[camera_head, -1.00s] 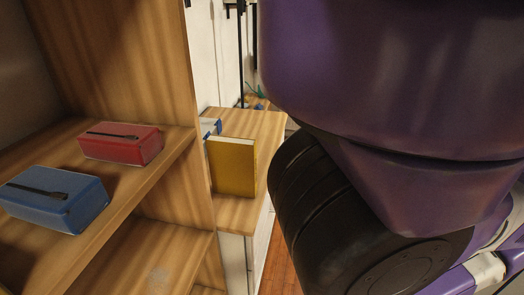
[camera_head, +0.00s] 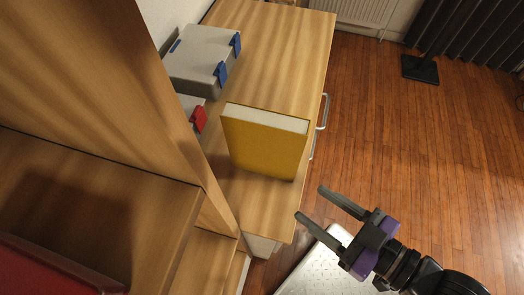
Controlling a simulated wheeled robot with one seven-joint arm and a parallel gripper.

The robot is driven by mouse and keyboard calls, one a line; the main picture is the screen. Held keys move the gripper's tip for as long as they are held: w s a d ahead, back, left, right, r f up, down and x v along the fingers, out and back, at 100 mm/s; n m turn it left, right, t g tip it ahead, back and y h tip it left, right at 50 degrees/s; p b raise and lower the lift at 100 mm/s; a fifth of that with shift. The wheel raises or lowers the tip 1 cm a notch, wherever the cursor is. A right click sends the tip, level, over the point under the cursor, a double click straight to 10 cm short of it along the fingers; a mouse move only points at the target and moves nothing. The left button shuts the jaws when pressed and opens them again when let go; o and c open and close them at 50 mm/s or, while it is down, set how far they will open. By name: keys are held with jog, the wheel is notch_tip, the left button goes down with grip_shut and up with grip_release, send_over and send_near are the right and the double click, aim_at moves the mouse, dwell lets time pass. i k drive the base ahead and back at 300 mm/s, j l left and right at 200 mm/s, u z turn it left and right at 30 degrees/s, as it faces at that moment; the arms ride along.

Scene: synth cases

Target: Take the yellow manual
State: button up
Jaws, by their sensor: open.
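The yellow manual (camera_head: 262,146) stands upright on the wooden cabinet top (camera_head: 272,62), near its front end, with its yellow cover facing me and its pale page edges on top. My gripper (camera_head: 308,204) is open and empty. In the picture it is below and to the right of the manual, apart from it, with its two grey fingers pointing up and left toward the cabinet's front corner.
A grey case with blue latches (camera_head: 202,58) lies behind the manual at left. A smaller case with a red latch (camera_head: 197,117) is partly hidden by the wooden shelf unit (camera_head: 110,100). Handles (camera_head: 322,112) stick out from the cabinet's right side. Wooden floor (camera_head: 400,140) is open at right.

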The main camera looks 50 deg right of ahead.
aim_at(261, 141)
jog(key=k+l+u, duration=0.15)
jog(key=k+l, duration=0.3)
jog(key=k+l+u, duration=0.2)
jog(key=k+l, duration=0.15)
jog(key=k, duration=0.25)
